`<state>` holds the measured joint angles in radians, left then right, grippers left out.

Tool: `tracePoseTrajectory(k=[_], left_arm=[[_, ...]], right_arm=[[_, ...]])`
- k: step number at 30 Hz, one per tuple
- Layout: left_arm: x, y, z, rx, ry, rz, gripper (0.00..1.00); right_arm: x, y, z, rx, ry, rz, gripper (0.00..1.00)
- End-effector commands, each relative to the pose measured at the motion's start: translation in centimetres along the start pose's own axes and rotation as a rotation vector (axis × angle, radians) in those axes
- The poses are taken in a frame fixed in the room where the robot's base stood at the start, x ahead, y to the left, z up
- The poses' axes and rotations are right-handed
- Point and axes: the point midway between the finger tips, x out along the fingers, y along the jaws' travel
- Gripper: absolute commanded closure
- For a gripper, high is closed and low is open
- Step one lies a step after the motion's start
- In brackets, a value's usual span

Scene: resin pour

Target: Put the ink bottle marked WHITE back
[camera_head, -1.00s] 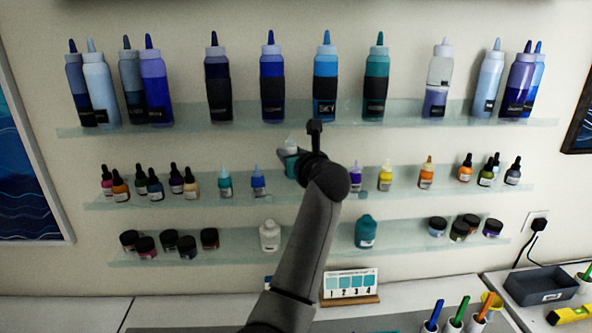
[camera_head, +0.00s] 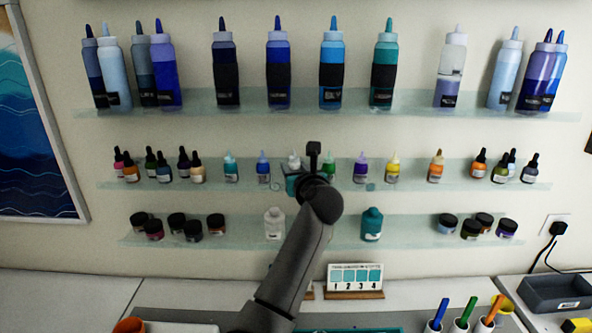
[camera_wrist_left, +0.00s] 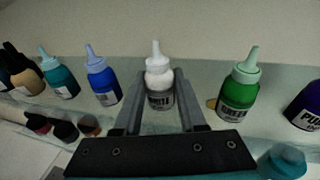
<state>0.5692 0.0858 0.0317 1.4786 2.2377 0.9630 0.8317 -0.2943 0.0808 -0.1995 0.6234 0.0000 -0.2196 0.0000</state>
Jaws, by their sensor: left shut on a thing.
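The white ink bottle (camera_wrist_left: 159,78) is upright between the two fingers of my left gripper (camera_wrist_left: 158,97), which is shut on it. Its dark label is partly readable in the left wrist view. In the head view the bottle's pale top (camera_head: 294,160) shows above my left gripper (camera_head: 298,180), at the middle shelf (camera_head: 400,177). It is in the row between a blue bottle (camera_wrist_left: 101,76) and a green bottle (camera_wrist_left: 239,88). The gripper hides its base, so I cannot tell whether it touches the shelf. My right gripper is not in view.
A teal bottle (camera_head: 231,168), a purple bottle (camera_head: 361,169) and a yellow bottle (camera_head: 392,169) share the middle shelf. Tall squeeze bottles stand on the upper shelf (camera_head: 420,101). Jars stand on the lower shelf (camera_head: 330,231). A swatch card (camera_head: 355,277) stands on the counter below.

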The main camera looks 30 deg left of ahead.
Motion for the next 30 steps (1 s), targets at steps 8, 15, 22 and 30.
tracePoseTrajectory(k=[8,15,22,30], left_arm=[[0.0,-0.1,-0.4,0.001,0.001,-0.001,0.41],[0.0,-0.1,-0.4,0.001,0.001,-0.001,0.30],[-0.1,-0.1,0.3,0.001,0.000,-0.001,0.30],[-3.5,-0.1,-0.1,-0.003,0.003,-0.003,0.30]], right_arm=[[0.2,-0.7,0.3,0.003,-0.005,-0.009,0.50],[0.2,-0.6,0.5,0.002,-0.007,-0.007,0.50],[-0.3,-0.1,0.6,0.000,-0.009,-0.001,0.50],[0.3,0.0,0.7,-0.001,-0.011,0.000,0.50]])
